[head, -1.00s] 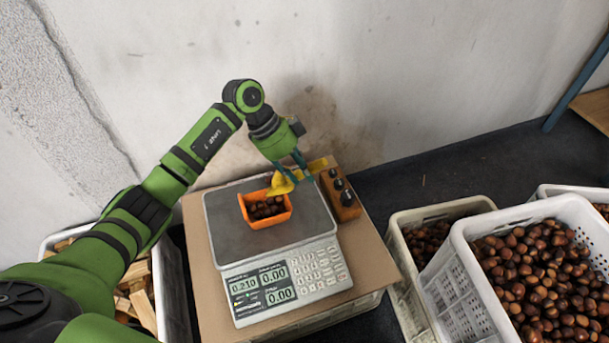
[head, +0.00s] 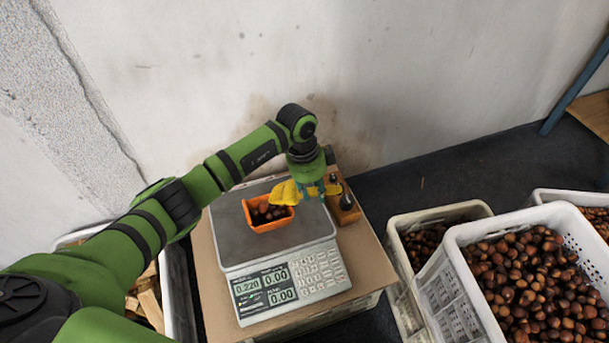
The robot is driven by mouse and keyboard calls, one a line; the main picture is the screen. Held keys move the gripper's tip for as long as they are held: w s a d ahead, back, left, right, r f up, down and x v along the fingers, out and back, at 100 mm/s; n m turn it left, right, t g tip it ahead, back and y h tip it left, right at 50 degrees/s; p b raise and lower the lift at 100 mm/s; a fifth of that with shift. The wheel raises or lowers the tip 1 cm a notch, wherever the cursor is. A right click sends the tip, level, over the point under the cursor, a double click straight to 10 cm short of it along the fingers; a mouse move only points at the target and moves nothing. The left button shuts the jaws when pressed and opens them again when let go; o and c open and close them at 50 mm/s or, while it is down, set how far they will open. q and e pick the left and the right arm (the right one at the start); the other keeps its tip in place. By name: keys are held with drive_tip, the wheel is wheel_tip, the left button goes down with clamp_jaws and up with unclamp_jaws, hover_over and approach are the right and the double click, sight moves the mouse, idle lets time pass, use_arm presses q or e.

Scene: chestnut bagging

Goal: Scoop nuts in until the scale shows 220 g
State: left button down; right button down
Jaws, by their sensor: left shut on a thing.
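An orange tray (head: 268,226) with chestnuts (head: 265,211) in it sits on the steel pan (head: 232,238) of the scale (head: 285,278). The scale's left display (head: 248,285) appears to read 0.220; the other displays read 0.00. My left gripper (head: 314,190) is shut on a yellow scoop (head: 286,193), held just above the tray's back right edge. The scoop is tilted and its inside is hidden, so I cannot tell if nuts are in it. My right gripper is not in view.
A wooden block with dark knobs or weights (head: 346,208) stands right of the scale on the cardboard-topped table (head: 366,262). White crates of chestnuts (head: 462,238) stand on the right. A crate of wood pieces (head: 176,290) is at left. The wall is close behind.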

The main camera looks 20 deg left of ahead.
use_arm(q)
drive_tip(key=shift+d+f+y+b, duration=0.3)
drive_tip(key=shift+d+f+y, duration=0.15)
drive_tip(key=shift+f+y, duration=0.2)
drive_tip(key=shift+w+d+r+y+p, duration=0.1)
drive_tip(key=shift+d+y+p, duration=0.1)
drive_tip(key=shift+y+p, duration=0.25)
drive_tip(key=shift+d+f+y+b, duration=0.25)
drive_tip(key=shift+y+b, duration=0.2)
drive_tip(key=shift+y, duration=0.45)
drive_tip(key=shift+r, duration=0.1)
wheel_tip(320, 180, up, 3)
drive_tip(key=p, duration=0.3)
drive_tip(key=shift+r+y, duration=0.15)
drive_tip(key=shift+y, duration=0.25)
